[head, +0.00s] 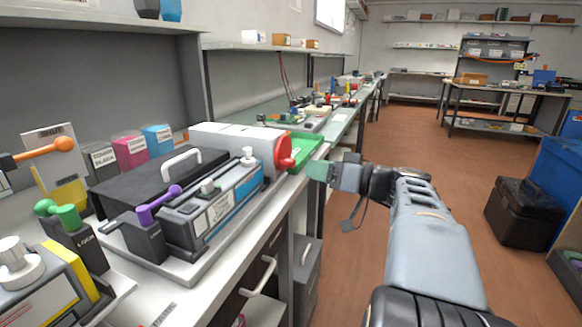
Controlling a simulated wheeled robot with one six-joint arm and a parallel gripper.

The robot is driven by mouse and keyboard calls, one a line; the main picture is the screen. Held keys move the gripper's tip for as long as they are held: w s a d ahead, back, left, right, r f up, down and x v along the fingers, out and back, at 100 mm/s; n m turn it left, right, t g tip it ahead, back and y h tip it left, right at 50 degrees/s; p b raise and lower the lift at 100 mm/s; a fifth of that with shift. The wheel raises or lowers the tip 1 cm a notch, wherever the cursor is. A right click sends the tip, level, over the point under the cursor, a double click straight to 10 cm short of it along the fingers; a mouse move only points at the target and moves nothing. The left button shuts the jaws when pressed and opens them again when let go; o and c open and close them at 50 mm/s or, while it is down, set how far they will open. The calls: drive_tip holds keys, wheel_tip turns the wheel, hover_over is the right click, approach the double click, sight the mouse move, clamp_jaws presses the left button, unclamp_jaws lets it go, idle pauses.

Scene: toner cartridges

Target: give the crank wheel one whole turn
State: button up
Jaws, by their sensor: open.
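A red wheel with a protruding handle (284,152), which looks like the crank wheel, is on the right end of a long white box (228,139) on the bench. My gripper (318,170) is to the right of the wheel and a little lower in the picture, near the bench's front edge. Its greenish fingertips point left toward the wheel. A gap shows between the fingertips and the wheel's handle, so they look apart. The gripper is open and I see nothing in it. The space between its fingers is too small to make out.
A green tray (306,148) lies just behind the gripper. A grey-and-blue cartridge (222,200) and a black case with a white handle (160,178) stand to the left. A purple lever (160,204) rises at the front. The floor aisle (420,150) on the right is clear.

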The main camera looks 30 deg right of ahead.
sight(291, 163)
drive_tip(key=x, duration=0.7)
drive_tip(key=shift+w+a+b, duration=0.1)
drive_tip(key=shift+w+b, duration=0.05)
drive_tip(key=shift+b, duration=0.15)
drive_tip(key=c, duration=0.9)
